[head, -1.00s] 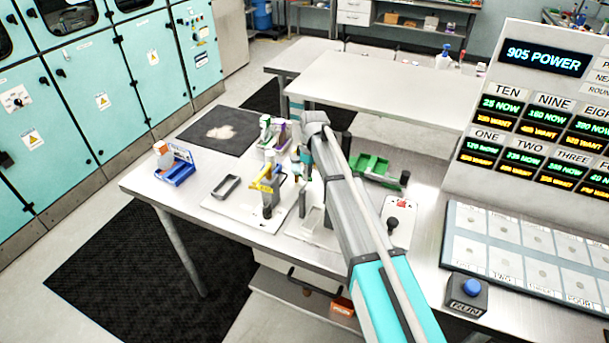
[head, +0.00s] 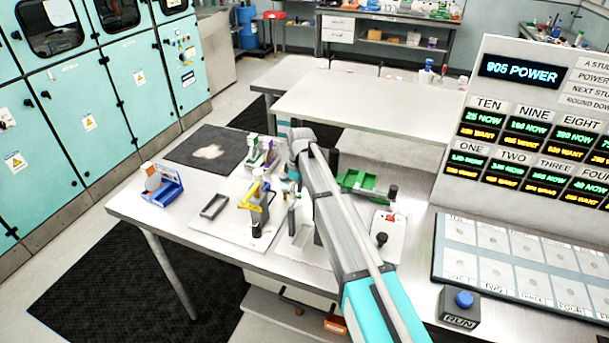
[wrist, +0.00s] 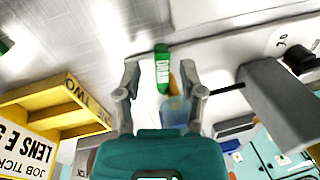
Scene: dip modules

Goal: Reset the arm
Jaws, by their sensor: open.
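My arm reaches from the lower right over the bench (head: 130,207) in the head view, with its upper joint above the fixtures; my gripper is mostly hidden there. In the wrist view my gripper (wrist: 160,82) is open, its two fingers spread apart. A small green labelled piece (wrist: 162,65) shows between and beyond the fingertips. A bluish translucent piece (wrist: 175,110) shows nearer the palm. I cannot tell whether either touches the gripper.
A yellow labelled holder (wrist: 60,108) is close on the left in the wrist view; a grey block (wrist: 278,100) is on the right. On the bench are a blue holder (head: 165,192), a grey tray (head: 214,206), a green tray (head: 360,185) and a RUN button (head: 463,300).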

